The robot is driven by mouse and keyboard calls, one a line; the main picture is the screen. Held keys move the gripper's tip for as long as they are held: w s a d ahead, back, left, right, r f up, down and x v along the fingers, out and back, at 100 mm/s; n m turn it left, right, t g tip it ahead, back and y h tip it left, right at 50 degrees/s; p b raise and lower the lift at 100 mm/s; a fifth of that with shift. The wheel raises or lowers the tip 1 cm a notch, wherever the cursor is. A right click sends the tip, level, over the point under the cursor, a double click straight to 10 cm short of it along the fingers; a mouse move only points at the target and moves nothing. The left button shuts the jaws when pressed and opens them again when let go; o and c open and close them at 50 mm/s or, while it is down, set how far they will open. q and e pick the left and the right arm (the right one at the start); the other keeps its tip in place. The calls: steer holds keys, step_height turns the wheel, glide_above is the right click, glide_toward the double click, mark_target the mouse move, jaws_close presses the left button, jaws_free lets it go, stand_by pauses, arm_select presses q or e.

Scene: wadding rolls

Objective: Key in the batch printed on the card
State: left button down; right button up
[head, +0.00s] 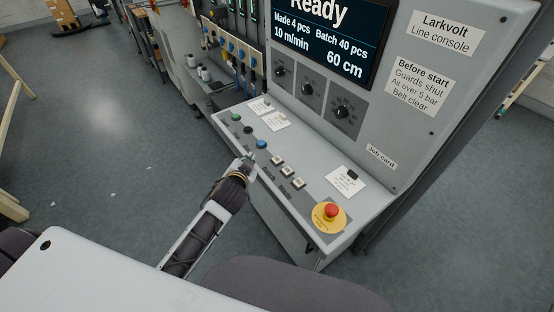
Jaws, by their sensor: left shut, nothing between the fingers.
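The console's screen (330,35) reads Ready, Made 4 pcs, Batch 40 pcs, 10 m/min and 60 cm. The white card (345,181) lies on the sloped panel under a dark clip, below the "Job card" label (381,157); its print is too small to read. Several white square keys (287,171) run along the panel, beside a blue button (262,144), a black button (248,130) and a green button (236,116). My left gripper (251,157) is shut and empty at the panel's near edge, close to the blue button; I cannot tell whether it touches. My right gripper is out of view.
A red emergency stop (331,211) on a yellow plate sits at the panel's right end. Three dark dials (307,89) are below the screen. Two paper labels (275,121) lie near the green button. Grey floor (110,130) is open to the left.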

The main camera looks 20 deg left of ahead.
arm_select(q)
steer(key=w+d+r+m+t+h, duration=0.2)
steer(key=w+d+r+m+t, duration=0.15)
steer(key=r, duration=0.55)
steer(key=w+d+r+m+t+h, duration=0.3)
steer(key=w+r+m+t, duration=0.1)
steer(key=r, duration=0.4)
steer(key=d+r+m+g+h, duration=0.2)
steer(key=d+m+g+h, duration=0.8)
steer(key=m, duration=1)
steer(key=w+a+f+m+g+y, duration=0.2)
steer(key=a+f+m+g+y, duration=0.3)
steer(key=a+f, duration=0.4)
step_height(320, 180, down, 3)
steer(key=shift+w+a+f+m, duration=0.1)
steer(key=shift+w+a+m, duration=0.25)
steer(key=shift+m, duration=0.1)
steer(key=shift+d, duration=0.1)
steer(key=shift+f, duration=0.1)
